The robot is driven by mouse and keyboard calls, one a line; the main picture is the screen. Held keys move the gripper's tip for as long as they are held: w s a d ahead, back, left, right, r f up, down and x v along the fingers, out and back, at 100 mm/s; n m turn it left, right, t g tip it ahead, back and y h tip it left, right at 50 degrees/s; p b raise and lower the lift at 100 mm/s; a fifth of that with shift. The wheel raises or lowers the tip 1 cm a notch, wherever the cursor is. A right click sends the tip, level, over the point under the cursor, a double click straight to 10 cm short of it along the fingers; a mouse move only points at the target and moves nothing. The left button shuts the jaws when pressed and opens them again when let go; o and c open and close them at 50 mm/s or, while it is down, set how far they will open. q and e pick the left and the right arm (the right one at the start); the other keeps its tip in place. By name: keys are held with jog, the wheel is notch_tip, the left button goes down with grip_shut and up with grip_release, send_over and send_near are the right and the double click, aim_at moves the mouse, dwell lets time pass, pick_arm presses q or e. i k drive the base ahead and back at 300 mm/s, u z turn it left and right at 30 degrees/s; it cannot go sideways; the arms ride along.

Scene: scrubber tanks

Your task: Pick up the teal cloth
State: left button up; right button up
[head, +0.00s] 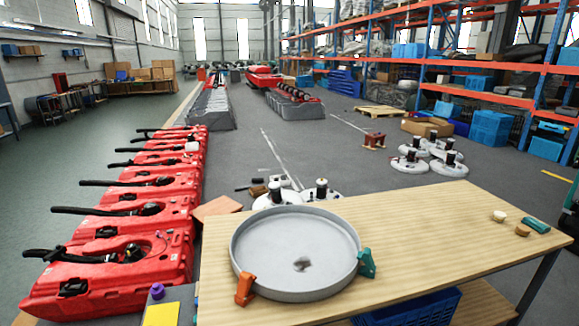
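A small teal item (536,225), which looks like a rolled or folded cloth, lies near the right end of the wooden table (430,240). It is too small to tell its material. Beside it on its left are a brown piece (522,231) and a cream round piece (499,216). A teal clip-like piece (367,263) sits at the right rim of a round grey tray (295,247). Neither of my grippers shows in the head view.
An orange clip-like piece (244,289) is at the tray's front left rim. A dark smudge or scrap lies in the tray. Red tanks (120,235) stand in a row at left. The table between tray and teal item is clear. A blue crate (410,310) is under the table.

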aim_at(537, 226)
jog(key=z, duration=0.55)
jog(key=k, duration=1.2)
jog(key=z, duration=1)
jog(key=i, duration=1.35)
jog(key=z, duration=0.6)
